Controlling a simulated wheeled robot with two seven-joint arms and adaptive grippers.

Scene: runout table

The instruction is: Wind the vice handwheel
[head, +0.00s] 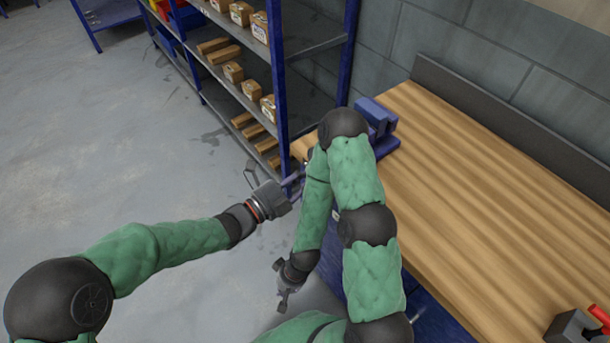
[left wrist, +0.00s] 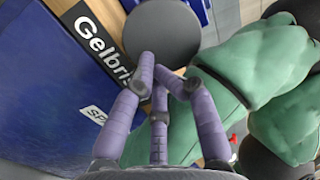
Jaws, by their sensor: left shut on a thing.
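The blue vice (head: 378,115) sits at the far left end of the wooden bench, partly hidden behind my right arm's elbow. My left gripper (head: 292,182) is at the bench's left corner, below and left of the vice. In the left wrist view its purple fingers (left wrist: 165,85) are drawn together, shut on the handwheel, which the fingers and my right arm mostly hide. My right gripper (head: 283,297) hangs low in front of the bench, apart from the vice; its fingers are too small to tell open from shut.
A blue shelf rack (head: 280,70) with several cartons stands behind the bench's left end. The wooden bench top (head: 480,190) is clear along its middle. A dark grey and red item (head: 580,325) sits at its near right end. The floor (head: 100,150) at left is open.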

